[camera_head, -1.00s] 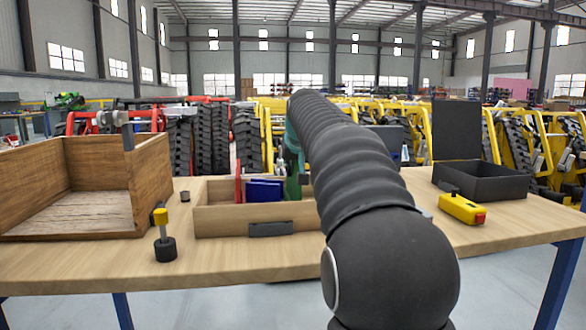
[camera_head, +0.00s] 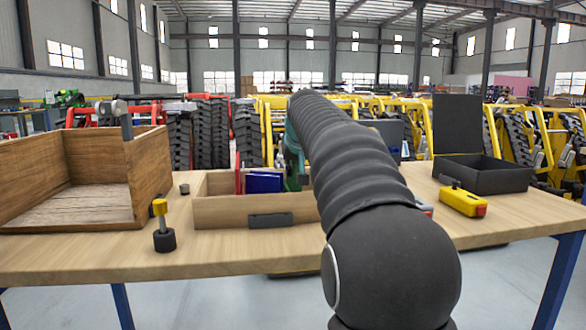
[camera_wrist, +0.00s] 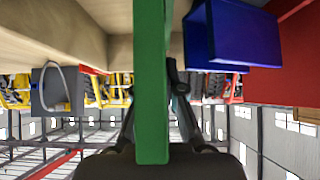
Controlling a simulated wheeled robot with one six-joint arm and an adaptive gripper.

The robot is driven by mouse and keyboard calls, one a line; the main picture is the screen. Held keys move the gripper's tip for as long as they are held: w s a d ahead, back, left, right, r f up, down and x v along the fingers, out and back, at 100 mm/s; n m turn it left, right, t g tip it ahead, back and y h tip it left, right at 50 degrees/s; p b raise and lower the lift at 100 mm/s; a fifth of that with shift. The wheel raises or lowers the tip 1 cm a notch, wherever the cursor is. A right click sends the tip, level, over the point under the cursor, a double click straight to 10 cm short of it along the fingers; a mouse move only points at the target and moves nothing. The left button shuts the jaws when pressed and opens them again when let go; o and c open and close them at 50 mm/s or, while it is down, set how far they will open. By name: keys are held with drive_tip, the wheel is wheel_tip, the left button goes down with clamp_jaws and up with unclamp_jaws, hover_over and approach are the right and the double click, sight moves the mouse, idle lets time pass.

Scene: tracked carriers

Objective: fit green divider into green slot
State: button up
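The green divider (camera_wrist: 152,85) is a long thin panel that runs down the middle of the wrist view. My gripper (camera_wrist: 154,100) has its dark fingers on either side of it and is shut on it. In the head view my arm covers most of my gripper, and part of the green divider (camera_head: 292,183) shows at the right end of a shallow wooden tray (camera_head: 225,212). A blue divider piece (camera_head: 265,182) and a thin red panel (camera_head: 238,175) stand in the tray to its left. I cannot make out the green slot or whether the divider's lower edge touches anything.
A large open wooden box (camera_head: 75,222) stands on the table at left, with a yellow-topped black post (camera_head: 164,238) in front. A black open-lidded box (camera_head: 490,178) and a yellow device (camera_head: 463,202) are at right. The table front is mostly clear.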

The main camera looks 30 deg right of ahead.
drive_tip(key=o, duration=0.5)
drive_tip(key=v, duration=1.2)
drive_tip(key=s+a+f+n+g+p, duration=0.1)
drive_tip(key=s+a+f, duration=0.4)
drive_tip(key=s+f, duration=0.4)
drive_tip(key=s+a+f+n+g+y+p, duration=0.1)
drive_tip(key=s+a+f+p, duration=0.1)
drive_tip(key=s+a+f, duration=0.4)
drive_tip(key=s+a+f+n+g+y+p, duration=0.1)
drive_tip(key=s+a+f, duration=0.5)
drive_tip(key=s+f, duration=0.6)
drive_tip(key=shift+s+p, duration=0.75)
drive_tip(key=shift+s, duration=0.45)
